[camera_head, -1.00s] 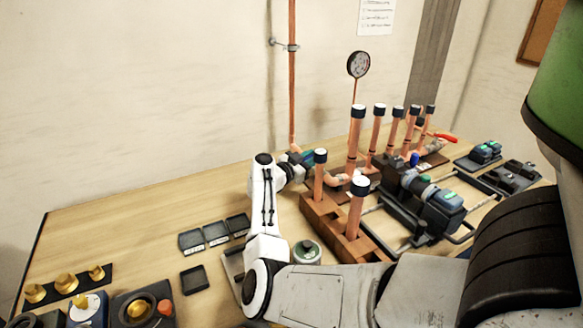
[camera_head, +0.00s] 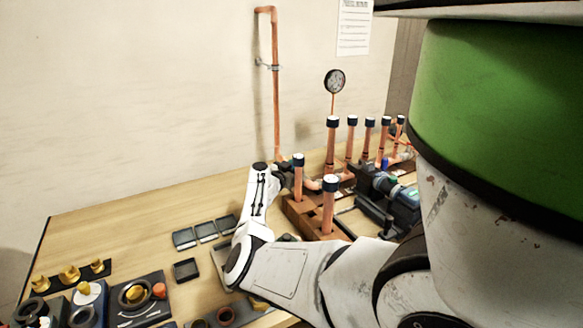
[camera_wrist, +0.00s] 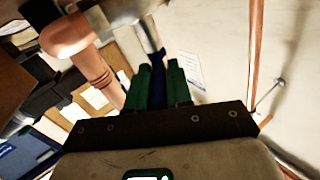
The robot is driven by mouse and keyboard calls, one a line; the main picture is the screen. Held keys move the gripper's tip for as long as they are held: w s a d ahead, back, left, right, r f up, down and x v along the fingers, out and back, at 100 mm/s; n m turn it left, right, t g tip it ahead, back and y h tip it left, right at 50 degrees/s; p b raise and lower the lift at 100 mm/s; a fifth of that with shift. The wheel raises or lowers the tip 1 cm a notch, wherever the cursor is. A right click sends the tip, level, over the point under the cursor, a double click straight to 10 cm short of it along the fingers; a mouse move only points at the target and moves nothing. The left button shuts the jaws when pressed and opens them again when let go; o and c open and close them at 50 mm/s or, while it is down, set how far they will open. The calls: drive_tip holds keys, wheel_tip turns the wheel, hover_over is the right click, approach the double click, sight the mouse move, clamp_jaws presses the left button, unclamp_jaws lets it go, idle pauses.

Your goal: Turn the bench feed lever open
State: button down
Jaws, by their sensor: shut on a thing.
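My gripper (camera_wrist: 165,75) shows in the wrist view with its two green fingers closed on a narrow dark blue lever handle (camera_wrist: 157,66). The lever runs up between the fingers to a pale metal valve part (camera_wrist: 150,32), beside a copper pipe fitting (camera_wrist: 66,36). In the head view my white wrist reaches to the foot of the vertical copper feed pipe (camera_head: 276,105), at the back of the bench (camera_head: 130,205). The fingers and most of the lever are hidden there. How far the lever is turned is not clear.
Capped upright copper pipes (camera_head: 332,150) and a gauge (camera_head: 335,82) stand just right of my wrist. A brown block (camera_head: 300,212) with two pipe stubs is close by. Small dark trays (camera_head: 206,231) lie to the left. My own arm covers the right side.

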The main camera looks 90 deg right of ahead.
drive_tip(key=shift+r, duration=0.1)
drive_tip(key=c, duration=1)
unclamp_jaws()
drive_tip(key=shift+c, duration=0.2)
drive_tip(key=shift+w+a, duration=0.1)
drive_tip(key=p+v, duration=0.1)
drive_tip(key=v, duration=0.9)
drive_tip(key=shift+a+p, duration=0.25)
drive_tip(key=shift+p, duration=0.15)
drive_tip(key=shift+w, duration=0.1)
